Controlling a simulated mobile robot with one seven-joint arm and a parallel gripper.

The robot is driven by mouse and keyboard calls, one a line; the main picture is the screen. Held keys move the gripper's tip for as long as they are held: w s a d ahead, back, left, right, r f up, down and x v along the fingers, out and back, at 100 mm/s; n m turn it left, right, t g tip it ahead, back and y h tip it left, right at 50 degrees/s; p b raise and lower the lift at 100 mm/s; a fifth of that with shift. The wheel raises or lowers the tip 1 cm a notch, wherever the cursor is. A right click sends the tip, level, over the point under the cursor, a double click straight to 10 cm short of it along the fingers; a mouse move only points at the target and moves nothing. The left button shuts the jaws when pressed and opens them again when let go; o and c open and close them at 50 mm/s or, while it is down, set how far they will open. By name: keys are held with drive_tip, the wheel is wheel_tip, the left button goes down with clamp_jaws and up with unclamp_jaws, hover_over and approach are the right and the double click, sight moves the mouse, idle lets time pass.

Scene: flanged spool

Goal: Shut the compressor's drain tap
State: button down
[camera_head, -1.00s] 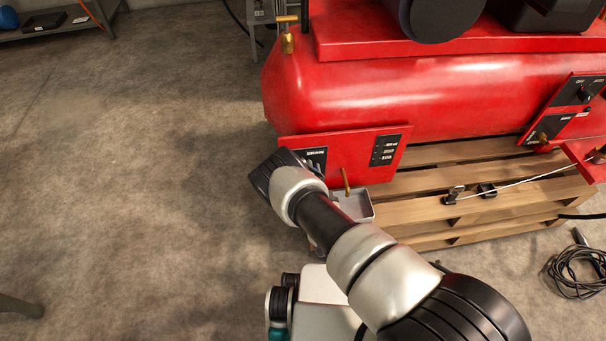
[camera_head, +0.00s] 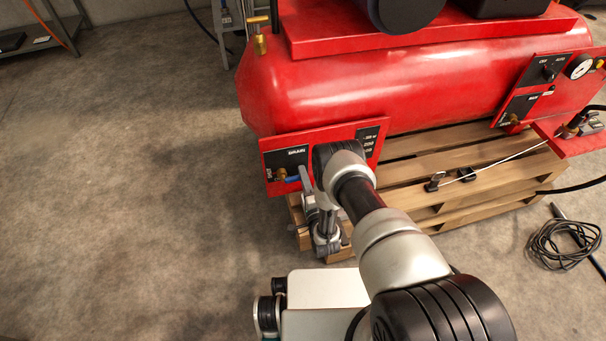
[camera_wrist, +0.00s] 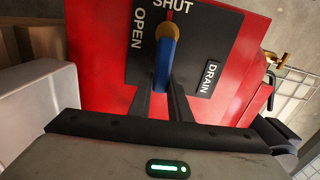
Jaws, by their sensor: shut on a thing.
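The drain tap has a brass pivot (camera_wrist: 167,31) and a blue lever handle (camera_wrist: 162,68), on a black panel (camera_wrist: 205,45) marked SHUT, OPEN and DRAIN. In the wrist view SHUT is just above the brass end, OPEN is to its left, and the handle runs down from the brass toward my gripper. My gripper (camera_wrist: 162,100) is shut on the blue handle, one finger on each side. In the head view the brass tap (camera_head: 283,175) and blue handle (camera_head: 292,179) show at the left of the panel, with my gripper (camera_head: 303,181) at their right. My arm covers part of the panel's right side.
The red compressor tank (camera_head: 390,90) stands on a wooden pallet (camera_head: 440,215). A rod in brackets (camera_head: 437,182) lies on the pallet. A coiled black cable (camera_head: 565,245) is on the floor at right. The floor at left (camera_head: 120,200) is clear.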

drive_tip(key=shift+w+f+m, duration=0.1)
drive_tip(key=shift+w+m, duration=0.05)
drive_tip(key=shift+m, duration=0.25)
drive_tip(key=c, duration=1.6)
unclamp_jaws()
drive_tip(key=shift+c, duration=0.2)
drive_tip(key=shift+f, duration=0.1)
drive_tip(key=shift+s+f, duration=0.1)
drive_tip(key=shift+s, duration=0.1)
